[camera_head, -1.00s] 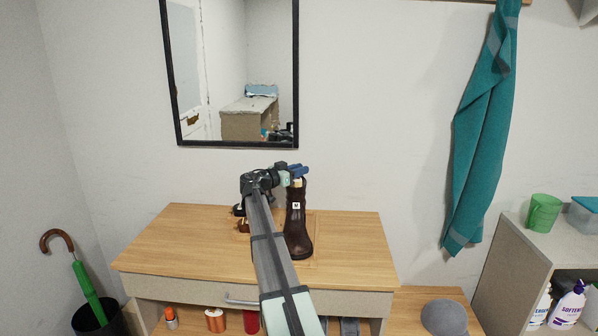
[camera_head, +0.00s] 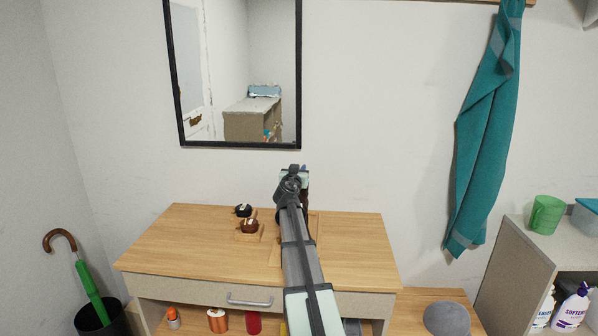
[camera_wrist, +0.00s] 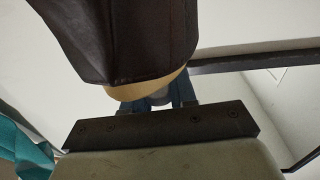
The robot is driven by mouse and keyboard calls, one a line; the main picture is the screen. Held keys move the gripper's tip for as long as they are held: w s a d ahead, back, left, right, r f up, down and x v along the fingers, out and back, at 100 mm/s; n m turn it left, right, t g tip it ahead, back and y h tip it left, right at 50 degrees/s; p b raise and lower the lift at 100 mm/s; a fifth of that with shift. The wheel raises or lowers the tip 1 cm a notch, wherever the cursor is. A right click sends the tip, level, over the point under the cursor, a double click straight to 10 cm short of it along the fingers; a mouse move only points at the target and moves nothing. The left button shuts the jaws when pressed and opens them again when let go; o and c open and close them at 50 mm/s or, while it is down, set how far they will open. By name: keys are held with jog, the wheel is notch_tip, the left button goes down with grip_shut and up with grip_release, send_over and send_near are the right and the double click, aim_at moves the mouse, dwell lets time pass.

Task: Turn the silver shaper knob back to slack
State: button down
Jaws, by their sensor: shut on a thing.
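The dark brown boot (camera_wrist: 125,35) fills the top of the wrist view. In the head view my arm hides nearly all of it. A pale tan shaper end (camera_wrist: 122,92) shows at the boot's opening. The silver shaper knob (camera_wrist: 160,97) is a small grey piece against that end, partly covered by my fingers. My gripper (camera_wrist: 158,104) has its blue fingers on both sides of the knob and is shut on it. In the head view my gripper (camera_head: 303,172) is above the dresser, with its fingers mostly hidden by my wrist.
Two small dark items on wooden stands, one black (camera_head: 243,210) and one brown (camera_head: 250,226), are left of my arm on the dresser (camera_head: 180,248). A mirror (camera_head: 181,75) hangs behind. The dresser top's left part is clear.

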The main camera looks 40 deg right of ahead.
jog(key=shift+w+n+t+y, duration=0.1)
jog(key=shift+n+t+y, duration=0.8)
jog(key=shift+t+y, duration=0.1)
jog(key=c, duration=0.9)
grip_release()
jog(key=shift+c, duration=0.2)
jog(key=shift+a, duration=0.1)
jog(key=v, duration=1.3)
jog(key=shift+s+a, duration=0.3)
jog(key=shift+c, duration=0.3)
